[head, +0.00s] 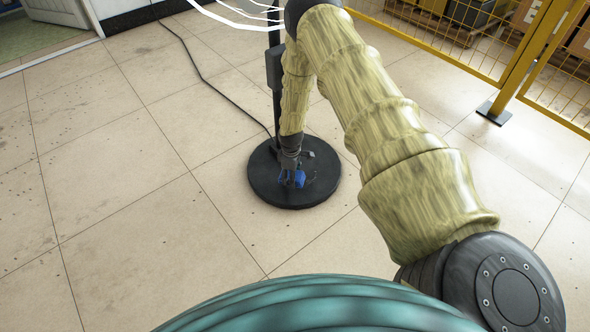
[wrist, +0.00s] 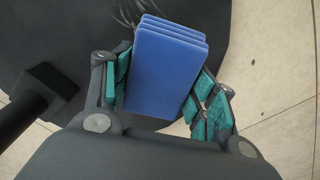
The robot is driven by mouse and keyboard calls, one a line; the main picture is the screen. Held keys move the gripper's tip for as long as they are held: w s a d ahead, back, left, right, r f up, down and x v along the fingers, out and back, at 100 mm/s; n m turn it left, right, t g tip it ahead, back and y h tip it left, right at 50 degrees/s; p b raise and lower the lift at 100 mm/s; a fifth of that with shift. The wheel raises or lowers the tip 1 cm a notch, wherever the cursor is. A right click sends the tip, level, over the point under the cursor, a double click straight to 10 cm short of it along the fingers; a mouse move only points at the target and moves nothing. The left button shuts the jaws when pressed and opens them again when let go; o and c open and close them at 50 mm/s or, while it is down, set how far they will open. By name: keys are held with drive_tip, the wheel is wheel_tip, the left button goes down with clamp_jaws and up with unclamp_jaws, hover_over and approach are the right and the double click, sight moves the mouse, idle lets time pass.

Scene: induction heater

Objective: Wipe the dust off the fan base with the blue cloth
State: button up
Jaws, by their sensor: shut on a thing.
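The blue cloth (wrist: 165,70) is a folded, layered block between the teal-padded fingers of my gripper (wrist: 162,92) in the wrist view. My gripper is shut on it. In the head view my gripper (head: 291,175) points down over the round black fan base (head: 315,191), and a bit of the blue cloth (head: 299,179) shows at its tip. The cloth is at or just above the base's top; I cannot tell if it touches. Pale curved marks (wrist: 127,14) lie on the base beyond the cloth in the wrist view.
The fan's black pole (head: 273,75) rises from the back of the base, close to my arm. A black cable (head: 200,72) runs over the tiled floor. A yellow fence (head: 505,80) stands at the right. The floor at left is open, with small dark specks.

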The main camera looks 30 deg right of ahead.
drive_tip(key=shift+r+p, duration=1.2)
drive_tip(key=shift+r, duration=0.75)
